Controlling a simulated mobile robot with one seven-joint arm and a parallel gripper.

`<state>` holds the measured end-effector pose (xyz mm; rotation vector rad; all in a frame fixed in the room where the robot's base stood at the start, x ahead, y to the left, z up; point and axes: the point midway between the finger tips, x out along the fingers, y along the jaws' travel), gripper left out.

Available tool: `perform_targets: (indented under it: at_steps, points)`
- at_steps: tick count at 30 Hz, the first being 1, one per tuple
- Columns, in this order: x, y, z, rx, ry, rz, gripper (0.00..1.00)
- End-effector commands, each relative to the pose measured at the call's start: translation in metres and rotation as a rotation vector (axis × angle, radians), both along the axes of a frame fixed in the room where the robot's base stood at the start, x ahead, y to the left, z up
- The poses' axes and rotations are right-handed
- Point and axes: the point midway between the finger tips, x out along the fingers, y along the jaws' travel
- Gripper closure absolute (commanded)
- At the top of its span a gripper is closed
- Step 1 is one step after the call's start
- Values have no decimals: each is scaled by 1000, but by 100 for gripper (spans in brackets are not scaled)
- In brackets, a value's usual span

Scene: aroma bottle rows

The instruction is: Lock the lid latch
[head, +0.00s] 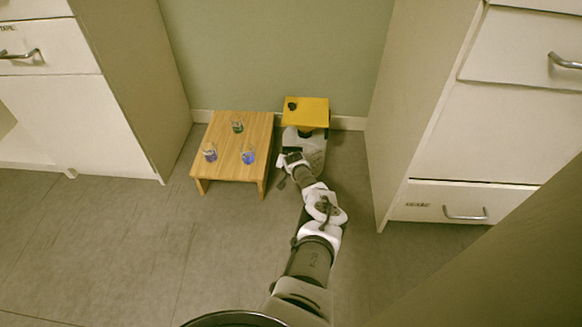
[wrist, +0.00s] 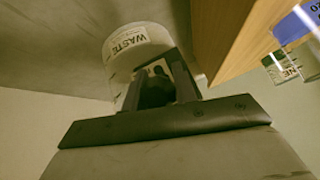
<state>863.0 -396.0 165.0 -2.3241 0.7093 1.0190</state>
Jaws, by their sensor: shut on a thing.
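My gripper (wrist: 158,80) is at the bin's side, shut on a small dark piece (wrist: 157,90) that looks like the latch. Whether the latch is locked cannot be told. In the head view my gripper (head: 292,154) is small and reaches the near side of the bin, below the lid.
White cabinets stand left (head: 85,130) and right (head: 455,135). The floor in front is clear.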

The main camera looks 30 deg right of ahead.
Motion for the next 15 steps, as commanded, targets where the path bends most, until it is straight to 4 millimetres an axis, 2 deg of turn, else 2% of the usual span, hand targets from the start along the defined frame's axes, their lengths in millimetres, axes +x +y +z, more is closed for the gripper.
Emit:
perform_targets:
  at_steps: [6, 7, 12, 15]
  points:
    - [1, 0, 2, 1, 0, -1, 100]
    - [0, 0, 2, 1, 0, -1, 71]
    - [0, 0, 1, 1, 1, -1, 50]
    - [0, 0, 0, 1, 2, -1, 50]
